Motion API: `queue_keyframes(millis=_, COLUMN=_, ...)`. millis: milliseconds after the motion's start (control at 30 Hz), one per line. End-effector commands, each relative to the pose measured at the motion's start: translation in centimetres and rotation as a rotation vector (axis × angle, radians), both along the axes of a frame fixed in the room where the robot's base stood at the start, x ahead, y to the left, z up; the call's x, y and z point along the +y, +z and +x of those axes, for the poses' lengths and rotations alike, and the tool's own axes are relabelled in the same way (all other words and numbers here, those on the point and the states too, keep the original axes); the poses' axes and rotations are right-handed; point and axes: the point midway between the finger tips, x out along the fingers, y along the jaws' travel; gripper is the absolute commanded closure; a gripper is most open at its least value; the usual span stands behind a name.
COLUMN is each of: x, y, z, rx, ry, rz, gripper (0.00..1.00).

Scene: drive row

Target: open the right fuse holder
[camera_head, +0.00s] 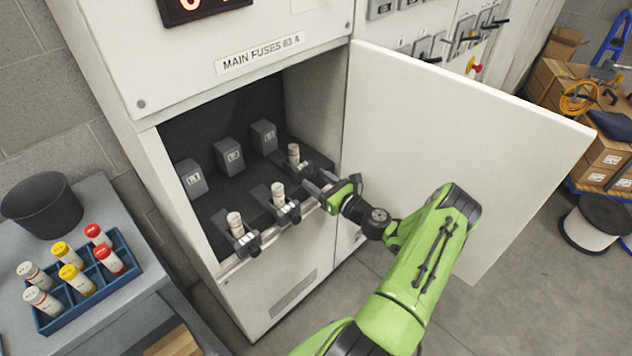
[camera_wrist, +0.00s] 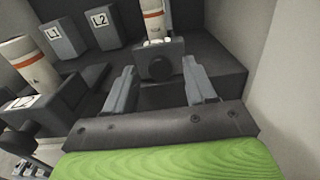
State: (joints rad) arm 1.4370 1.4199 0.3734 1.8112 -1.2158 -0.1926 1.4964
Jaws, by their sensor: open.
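The right fuse holder (camera_wrist: 172,50) has a dark front with a round knob and carries an upright white fuse with an orange band (camera_wrist: 153,18). Its fuse also shows in the head view (camera_head: 293,152). The holder sits farther back than the middle holder (camera_head: 287,212) and left holder (camera_head: 245,243), which stick out towards the front with upright fuses. My gripper (camera_head: 320,188) is in front of the right holder. In the wrist view my gripper (camera_wrist: 160,80) is open, with one finger on each side of the knob; whether they touch it is unclear.
The cabinet door (camera_head: 450,130) stands open to the right, close to my arm. Label blocks (camera_head: 229,157) line the back of the compartment. At left, a blue rack (camera_head: 125,265) of several fuses and a dark bin (camera_head: 42,208) stand on a grey surface.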

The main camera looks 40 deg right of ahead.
Motion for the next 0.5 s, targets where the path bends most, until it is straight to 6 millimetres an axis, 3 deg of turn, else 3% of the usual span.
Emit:
queue_keyframes(millis=333, x=0.03, y=0.03, z=0.90, rx=0.001, ry=0.000, rz=0.000, gripper=0.44)
queue_keyframes(millis=500, x=0.02, y=0.03, z=0.88, rx=0.001, ry=0.000, rz=0.000, gripper=0.71)
